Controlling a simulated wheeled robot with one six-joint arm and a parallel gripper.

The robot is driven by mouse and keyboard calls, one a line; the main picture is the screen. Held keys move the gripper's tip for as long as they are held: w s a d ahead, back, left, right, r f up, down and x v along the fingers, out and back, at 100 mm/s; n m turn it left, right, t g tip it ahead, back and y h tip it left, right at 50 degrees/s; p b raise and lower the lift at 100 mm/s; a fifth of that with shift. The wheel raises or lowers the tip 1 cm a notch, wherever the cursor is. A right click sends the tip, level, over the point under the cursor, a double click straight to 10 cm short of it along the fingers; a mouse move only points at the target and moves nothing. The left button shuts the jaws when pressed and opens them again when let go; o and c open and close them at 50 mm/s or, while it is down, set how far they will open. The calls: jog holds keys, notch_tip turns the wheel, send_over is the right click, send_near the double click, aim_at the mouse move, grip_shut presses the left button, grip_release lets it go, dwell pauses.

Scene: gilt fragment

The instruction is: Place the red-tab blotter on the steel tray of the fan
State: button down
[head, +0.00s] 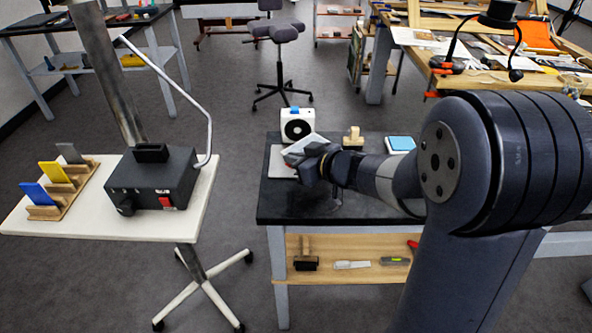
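The fan (298,125) is a white box with a round black opening and a blue top piece, at the back left of the dark table. The pale steel tray (277,164) lies flat in front of it, partly hidden by my gripper. My gripper (303,158) is over the tray's right part, just in front of the fan. It appears shut on a tilted pale flat piece, the blotter (299,146), with a faint reddish edge by the fingers. The fingertips are small and partly hidden. I cannot tell whether the blotter touches the tray.
A wooden-handled block (353,137) and a blue-topped pad (400,143) stand right of the fan. The dark table's front (285,207) is clear. On the white stand (75,231), a wooden rack (72,192) holds blue, yellow and grey pieces beside a black box (152,178) with a red switch.

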aim_at(295, 191)
notch_tip(295, 191, down, 7)
jog(key=shift+f+b, duration=0.1)
jog(key=shift+b, duration=1.05)
jog(key=shift+f, duration=0.2)
jog(key=c, duration=1.7)
grip_release()
jog(key=shift+r, duration=0.3)
jog(key=p+v, duration=0.2)
jog(key=v, duration=1)
jog(key=shift+f+p, duration=0.1)
jog(key=shift+p, duration=0.2)
